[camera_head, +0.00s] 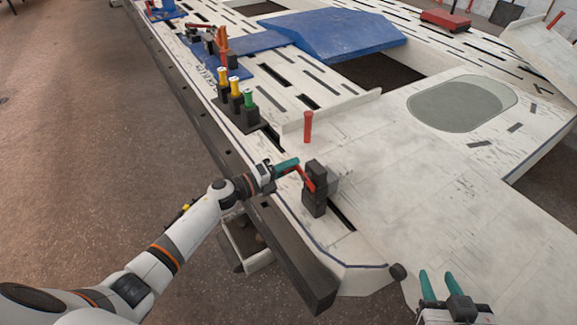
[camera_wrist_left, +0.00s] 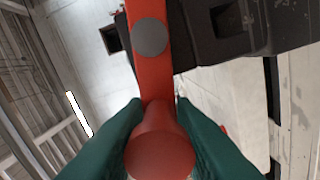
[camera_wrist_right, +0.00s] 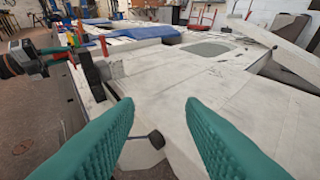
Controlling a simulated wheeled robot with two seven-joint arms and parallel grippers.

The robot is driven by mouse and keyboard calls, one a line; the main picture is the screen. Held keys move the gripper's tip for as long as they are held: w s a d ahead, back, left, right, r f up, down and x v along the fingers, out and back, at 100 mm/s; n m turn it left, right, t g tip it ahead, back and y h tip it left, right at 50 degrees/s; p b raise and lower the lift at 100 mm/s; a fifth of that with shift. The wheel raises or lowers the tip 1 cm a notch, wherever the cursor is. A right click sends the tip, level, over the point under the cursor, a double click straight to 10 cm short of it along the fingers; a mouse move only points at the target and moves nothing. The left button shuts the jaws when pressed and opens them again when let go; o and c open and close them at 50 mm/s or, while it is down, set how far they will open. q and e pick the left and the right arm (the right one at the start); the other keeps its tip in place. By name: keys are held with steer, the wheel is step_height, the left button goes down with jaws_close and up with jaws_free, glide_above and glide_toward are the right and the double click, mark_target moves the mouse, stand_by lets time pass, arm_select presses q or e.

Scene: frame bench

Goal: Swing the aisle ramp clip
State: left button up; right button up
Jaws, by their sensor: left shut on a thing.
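A clip with a red lever (camera_head: 305,178) and a black block body (camera_head: 315,198) stands on the near edge of the white frame. My left gripper (camera_head: 288,167) is shut on the lever's red handle. In the left wrist view the round red handle (camera_wrist_left: 160,152) sits between the green fingers, and the flat red lever runs from it past the black body (camera_wrist_left: 225,35). The fingers partly hide the handle.
A red upright peg (camera_head: 308,128) stands just behind the clip. Yellow and green-topped clamps (camera_head: 237,103) and an orange clamp (camera_head: 222,45) line the left edge. A blue ramp (camera_head: 335,35) lies further back. The white panel (camera_head: 410,170) right of the clip is mostly clear.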

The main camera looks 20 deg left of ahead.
arm_select(q)
steer(key=o, duration=0.9)
steer(key=shift+a+f, duration=0.1)
steer(key=shift+f, duration=0.15)
steer(key=shift+o, duration=0.4)
steer(key=shift+r, duration=0.1)
steer(key=shift+s, duration=0.1)
steer(key=p+v, duration=0.2)
steer(key=v, duration=1)
arm_select(e)
steer(key=s+d+f+g+h, duration=0.1)
steer(key=s+d+f+g, duration=0.1)
steer(key=s+f+g, duration=0.2)
steer(key=shift+s+f+g, duration=0.4)
steer(key=shift+s+f, duration=0.2)
steer(key=shift+d, duration=0.1)
